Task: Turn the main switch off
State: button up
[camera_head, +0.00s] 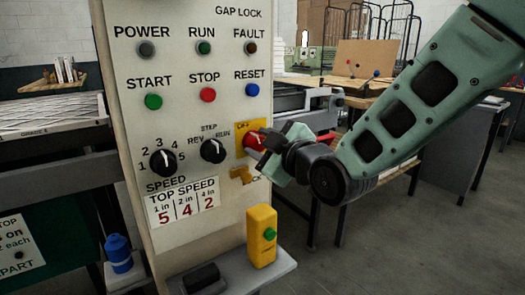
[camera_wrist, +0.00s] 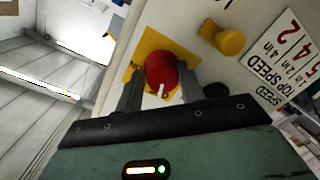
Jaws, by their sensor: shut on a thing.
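The main switch is a red rotary knob (camera_head: 253,142) on a yellow plate (camera_head: 242,131), at the right edge of the control panel. The knob also shows in the wrist view (camera_wrist: 161,70), with a white pointer mark on its lower side. My gripper (camera_head: 266,141) reaches in from the right. In the wrist view its two fingers stand on either side of the knob, and it is shut on it. The lettering on the plate is mostly hidden, so I cannot read the knob's position.
The panel (camera_head: 198,120) also carries a speed dial (camera_head: 163,163), a step selector (camera_head: 213,150) and several push buttons. A yellow tab (camera_head: 241,175) sits below the switch. A yellow box with a green button (camera_head: 262,237) stands on the ledge below. Open floor lies to the right.

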jog(key=shift+s+a+f+n, duration=0.3)
jog(key=shift+f+n, duration=0.05)
jog(key=shift+n, duration=0.05)
jog(key=o, duration=0.9)
jog(key=shift+w+r, duration=0.1)
jog(key=shift+d+r, duration=0.1)
jog(key=shift+d, duration=0.05)
jog(key=b+v, duration=0.2)
jog(key=v, duration=0.9)
jog(key=shift+s+d, duration=0.25)
jog(key=shift+s, duration=0.1)
